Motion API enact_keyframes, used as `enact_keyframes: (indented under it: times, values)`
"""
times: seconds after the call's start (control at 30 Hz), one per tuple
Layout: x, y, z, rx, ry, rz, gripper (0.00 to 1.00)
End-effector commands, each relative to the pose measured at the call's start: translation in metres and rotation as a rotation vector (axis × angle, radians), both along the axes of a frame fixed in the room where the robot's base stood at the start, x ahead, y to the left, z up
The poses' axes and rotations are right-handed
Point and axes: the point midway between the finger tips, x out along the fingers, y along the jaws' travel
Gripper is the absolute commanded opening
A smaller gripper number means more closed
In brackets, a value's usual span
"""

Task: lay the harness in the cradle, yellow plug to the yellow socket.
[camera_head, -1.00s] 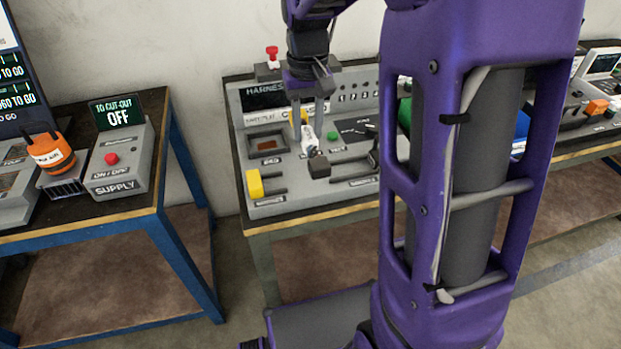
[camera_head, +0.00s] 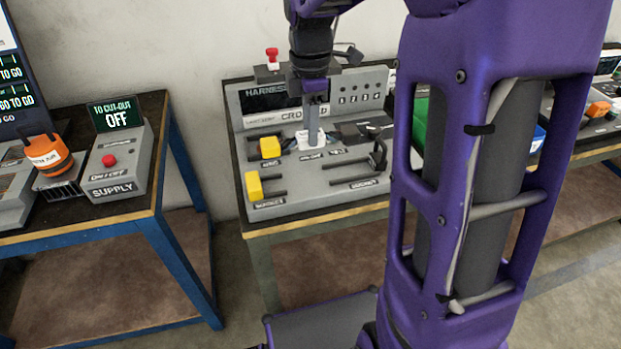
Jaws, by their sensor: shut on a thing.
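My gripper (camera_head: 313,141) points straight down over the middle of the grey cradle panel (camera_head: 320,202). It is shut on the white body of the harness (camera_head: 301,140). The harness's yellow plug (camera_head: 270,147) is on the left, over the back left of the panel. The dark plug is hard to tell from the dark parts on the right. I cannot tell whether the harness touches the panel. The yellow socket (camera_head: 254,186) stands at the front left beside dark rails. A dark socket (camera_head: 378,154) stands on rails at the right.
My purple arm hides the bench's right part. A supply box (camera_head: 118,163) reading "OFF" and an orange canister (camera_head: 48,155) stand on the left bench.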

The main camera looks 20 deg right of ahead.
Motion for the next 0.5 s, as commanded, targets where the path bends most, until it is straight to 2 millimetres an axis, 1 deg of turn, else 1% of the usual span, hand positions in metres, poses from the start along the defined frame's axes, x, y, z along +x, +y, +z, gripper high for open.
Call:
enact_keyframes:
  times: [0.2,0.37,0.47,0.5]
  values:
    - [-0.001,0.0,-0.036,0.0,0.005,0.018,0.0]
    - [0.0,0.0,-0.052,0.0,0.002,0.017,0.0]
    - [-0.001,0.0,-0.066,0.0,0.004,0.016,0.0]
    - [-0.001,0.0,-0.074,0.0,0.005,0.016,0.0]
